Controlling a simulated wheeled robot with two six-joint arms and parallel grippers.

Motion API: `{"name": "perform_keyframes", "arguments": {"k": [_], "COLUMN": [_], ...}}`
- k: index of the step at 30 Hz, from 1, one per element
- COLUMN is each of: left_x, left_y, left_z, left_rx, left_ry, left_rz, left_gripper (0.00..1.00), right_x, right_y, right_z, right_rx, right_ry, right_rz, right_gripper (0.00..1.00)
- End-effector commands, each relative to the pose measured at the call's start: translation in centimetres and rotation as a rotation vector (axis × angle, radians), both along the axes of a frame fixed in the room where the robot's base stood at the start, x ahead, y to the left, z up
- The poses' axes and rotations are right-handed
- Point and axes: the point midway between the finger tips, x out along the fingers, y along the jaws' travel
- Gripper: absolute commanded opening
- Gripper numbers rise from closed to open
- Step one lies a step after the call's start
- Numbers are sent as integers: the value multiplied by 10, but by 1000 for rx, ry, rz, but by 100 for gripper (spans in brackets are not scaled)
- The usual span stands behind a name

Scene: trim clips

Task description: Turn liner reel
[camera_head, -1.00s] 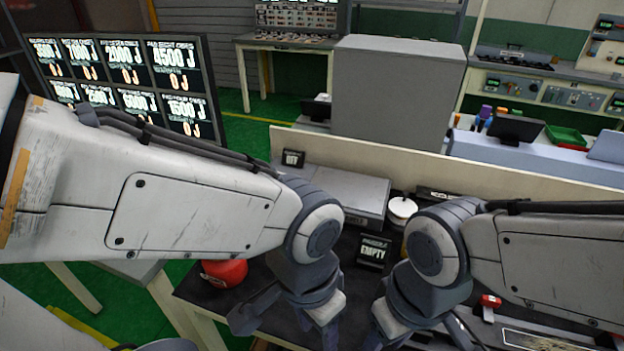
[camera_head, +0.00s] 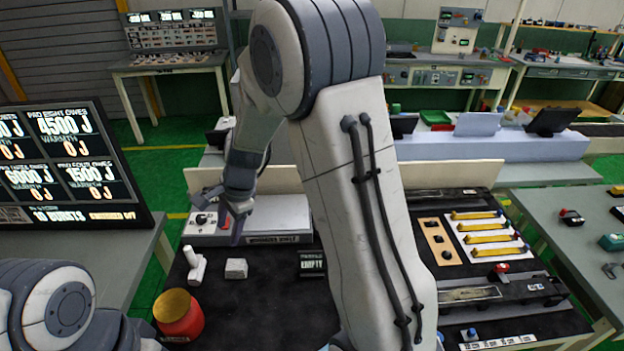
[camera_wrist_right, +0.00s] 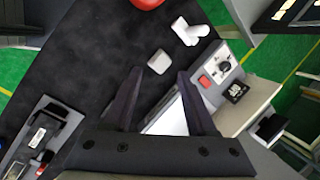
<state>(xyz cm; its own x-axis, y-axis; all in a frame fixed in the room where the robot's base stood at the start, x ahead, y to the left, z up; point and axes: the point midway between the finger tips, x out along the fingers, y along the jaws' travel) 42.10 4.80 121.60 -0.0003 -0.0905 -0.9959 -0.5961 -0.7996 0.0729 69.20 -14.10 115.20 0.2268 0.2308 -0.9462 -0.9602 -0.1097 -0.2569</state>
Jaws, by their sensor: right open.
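No liner reel shows in either current view; my right arm covers the bench area right of the EMPTY sign (camera_head: 311,263). My right gripper (camera_head: 222,212) is open, in front of a grey box (camera_head: 275,218) with a dial (camera_head: 202,219) and a red switch at its left end. In the right wrist view my right gripper (camera_wrist_right: 159,72) has nothing between its fingers; the dial (camera_wrist_right: 224,67) and red switch (camera_wrist_right: 206,81) lie to the right of them. I cannot tell whether it touches the box. My left arm is at the lower left, its fingers out of frame.
A red pot (camera_head: 179,318) with a gold lid, a white T-shaped piece (camera_head: 195,268) and a small pale block (camera_head: 236,268) stand on the dark bench mat (camera_head: 265,310). A low panel (camera_head: 455,178) runs behind. Yellow-barred strips (camera_head: 485,236) lie to the right. The mat's front middle is clear.

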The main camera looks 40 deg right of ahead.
Motion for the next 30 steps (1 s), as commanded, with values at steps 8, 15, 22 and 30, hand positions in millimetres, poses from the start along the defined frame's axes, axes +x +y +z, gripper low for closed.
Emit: {"name": "perform_keyframes", "arguments": {"k": [8, 15, 22, 30], "left_x": [0, 0, 0, 0], "left_y": [0, 0, 0, 0], "left_z": [81, 97, 99, 113], "left_rx": [0, 0, 1, 1], "left_ry": [0, 0, 1, 1], "left_rz": [-1, -1, -1, 0], "left_gripper": [50, 50, 50, 50], "right_x": [62, 42, 49, 68], "right_y": [-239, -327, -333, -334], "right_z": [-30, -60, -87, -129], "right_rx": [249, 356, 364, 362], "right_ry": [61, 51, 53, 53], "right_rz": [-1310, -1775, -1806, -1801], "right_gripper": [57, 57, 57, 57]}}
